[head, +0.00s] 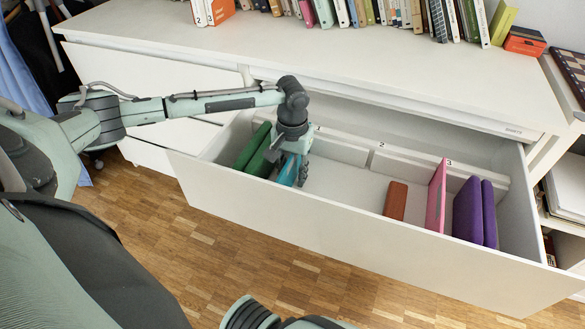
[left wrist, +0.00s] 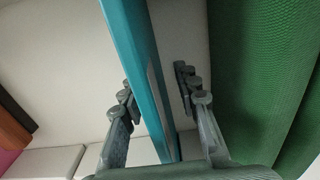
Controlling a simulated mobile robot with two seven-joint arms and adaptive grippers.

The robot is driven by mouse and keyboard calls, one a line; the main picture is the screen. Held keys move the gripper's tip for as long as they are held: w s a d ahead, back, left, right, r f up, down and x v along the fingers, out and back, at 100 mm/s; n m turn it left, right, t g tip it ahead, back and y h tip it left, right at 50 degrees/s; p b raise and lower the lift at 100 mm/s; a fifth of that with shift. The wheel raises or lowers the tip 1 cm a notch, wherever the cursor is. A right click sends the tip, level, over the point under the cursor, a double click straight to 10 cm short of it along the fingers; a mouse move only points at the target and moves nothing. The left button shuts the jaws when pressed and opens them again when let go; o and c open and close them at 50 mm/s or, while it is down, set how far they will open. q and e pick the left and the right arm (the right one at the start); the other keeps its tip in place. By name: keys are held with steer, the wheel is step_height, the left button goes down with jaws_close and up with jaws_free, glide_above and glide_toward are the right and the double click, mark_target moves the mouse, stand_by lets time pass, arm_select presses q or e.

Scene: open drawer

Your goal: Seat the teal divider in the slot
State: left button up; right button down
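The teal divider (head: 287,170) is a thin panel in the left part of the open drawer, right of the green items. It shows large between my fingers in the left wrist view (left wrist: 137,50). My left gripper (head: 291,175) reaches down into the drawer with one finger on each side of it. In the wrist view the fingers (left wrist: 158,95) are apart; a gap shows on the right, and contact on the left is unclear. The slotted rail (head: 345,150) along the drawer's back is numbered; my gripper partly hides its left end. The divider's lower edge is hidden.
Green items (head: 250,150) stand close to the left of my gripper, also large in the wrist view (left wrist: 250,70). Right of it are bare floor, a brown block (head: 396,200), a pink divider (head: 436,195) and purple items (head: 468,208). The drawer's front wall (head: 330,225) rises nearby.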

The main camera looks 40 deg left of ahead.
arm_select(q)
steer(key=shift+c, duration=0.5)
jaws_close()
steer(key=shift+r, duration=0.1)
